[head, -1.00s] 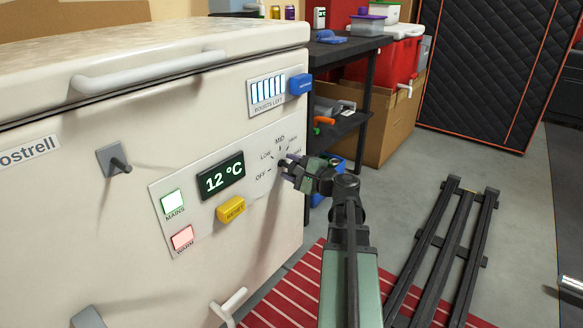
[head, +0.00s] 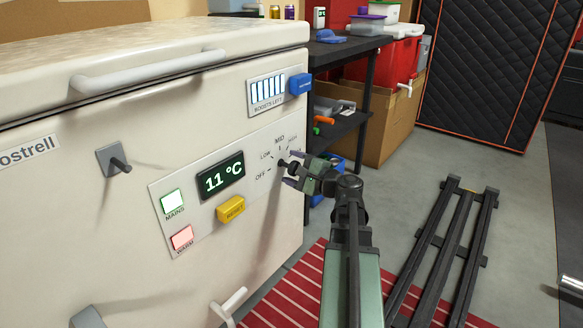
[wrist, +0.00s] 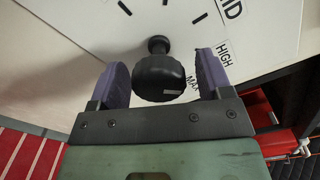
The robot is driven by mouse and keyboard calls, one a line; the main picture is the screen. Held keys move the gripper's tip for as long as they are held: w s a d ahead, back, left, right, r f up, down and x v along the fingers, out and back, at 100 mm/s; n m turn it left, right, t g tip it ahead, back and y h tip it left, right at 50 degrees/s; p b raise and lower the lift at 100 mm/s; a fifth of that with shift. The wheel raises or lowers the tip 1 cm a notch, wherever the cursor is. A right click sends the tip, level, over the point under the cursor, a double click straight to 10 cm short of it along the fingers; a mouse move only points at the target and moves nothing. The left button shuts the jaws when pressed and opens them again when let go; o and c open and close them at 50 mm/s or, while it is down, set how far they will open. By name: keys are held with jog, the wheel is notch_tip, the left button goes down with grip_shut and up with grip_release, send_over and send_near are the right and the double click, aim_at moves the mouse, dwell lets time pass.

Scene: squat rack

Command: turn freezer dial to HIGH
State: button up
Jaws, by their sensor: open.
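The freezer dial is a black knob (head: 284,163) on the right of the white freezer's control panel, with OFF, LOW and MID marks around it. In the wrist view the knob (wrist: 158,76) sticks out of the panel, with the HIGH label (wrist: 224,54) and the MAX label to its right. My gripper (head: 291,168) is open in front of the dial. In the wrist view its purple fingers (wrist: 162,80) stand on either side of the knob, with gaps visible. I cannot tell which mark the dial points to.
The display (head: 222,178) reads 11 °C. A yellow RESET button (head: 230,209), a green MAINS lamp (head: 172,202) and a red WARM lamp (head: 182,238) are left of the dial. A blue button (head: 300,84) is above. A black shelf (head: 345,48) stands to the right.

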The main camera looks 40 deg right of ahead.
jog(key=v, duration=1)
